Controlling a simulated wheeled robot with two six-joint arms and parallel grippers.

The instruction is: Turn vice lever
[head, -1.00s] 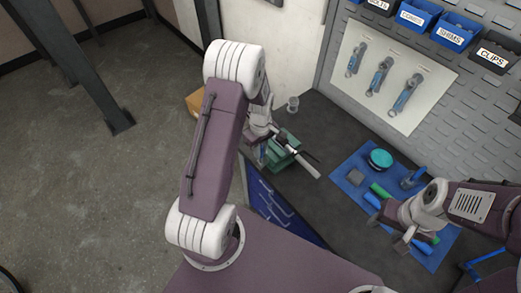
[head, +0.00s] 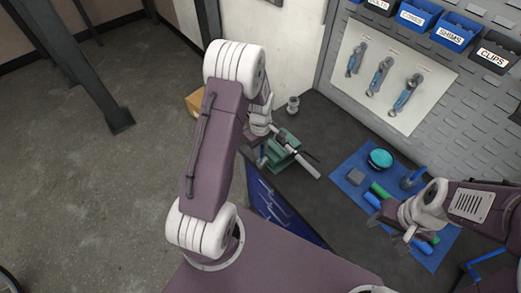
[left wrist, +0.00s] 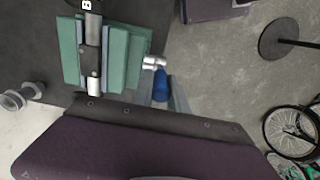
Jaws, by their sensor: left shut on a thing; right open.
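The green vice (head: 277,155) stands at the bench's left edge with a silver bar (head: 308,168) clamped across it. The vice (left wrist: 128,60) and bar (left wrist: 93,60) also show in the left wrist view. The blue vice lever (head: 262,161) is at the vice's left side; in the left wrist view the lever (left wrist: 160,85) sits by a silver hub. My left gripper (head: 261,139) is shut on the lever's far part; its fingertips are mostly hidden. My right gripper (head: 404,236) is open above the blue mat, away from the vice.
A clear jar (head: 293,104) stands behind the vice. The blue mat (head: 348,186) holds a teal round tin (head: 380,158), a grey block and several tools. Wrenches hang on the back panel below labelled bins. Dark bench is bare between vice and mat.

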